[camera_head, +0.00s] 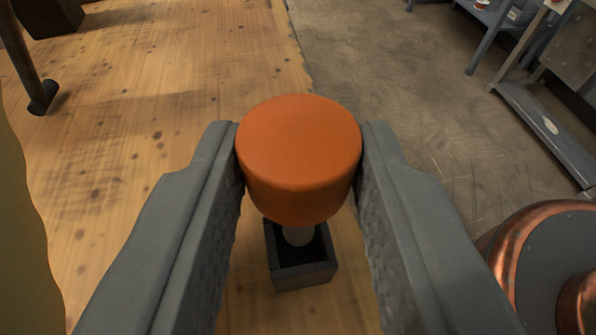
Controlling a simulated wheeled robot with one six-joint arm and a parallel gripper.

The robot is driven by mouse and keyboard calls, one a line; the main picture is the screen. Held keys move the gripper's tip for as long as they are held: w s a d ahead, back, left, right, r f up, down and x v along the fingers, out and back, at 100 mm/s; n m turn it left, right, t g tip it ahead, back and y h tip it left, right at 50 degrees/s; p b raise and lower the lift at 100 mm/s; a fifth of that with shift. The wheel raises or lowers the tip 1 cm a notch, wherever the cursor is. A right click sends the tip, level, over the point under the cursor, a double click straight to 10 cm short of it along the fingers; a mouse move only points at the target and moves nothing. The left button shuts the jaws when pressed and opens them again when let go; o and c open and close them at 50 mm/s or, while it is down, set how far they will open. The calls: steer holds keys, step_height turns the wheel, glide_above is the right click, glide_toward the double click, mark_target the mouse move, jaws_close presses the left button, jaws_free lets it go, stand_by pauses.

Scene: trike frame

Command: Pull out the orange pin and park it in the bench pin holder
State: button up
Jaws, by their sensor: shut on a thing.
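The orange pin (298,158) has a thick round orange head and a pale shank below it. My gripper (300,150) is shut on the head, with one grey finger on each side. A small dark square open-topped box, the bench pin holder (303,276), stands on the wooden bench (150,130) beneath the pin. The shank lines up over the holder's opening in this view. The head hides part of the holder, and I cannot tell how deep the shank reaches into it.
The bench edge runs just beyond and right of the pin, with grey floor (400,110) past it. A dark rod-like part (42,98) stands at the upper left. A metal stand (545,130) is at the far right.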

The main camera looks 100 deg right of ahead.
mark_target(300, 232)
steer(key=shift+f, duration=2.05)
steer(key=o, duration=1)
steer(key=shift+o, duration=0.2)
steer(key=shift+a, duration=0.1)
steer(key=v, duration=1.1)
steer(key=shift+a, duration=0.4)
steer(key=shift+r, duration=0.15)
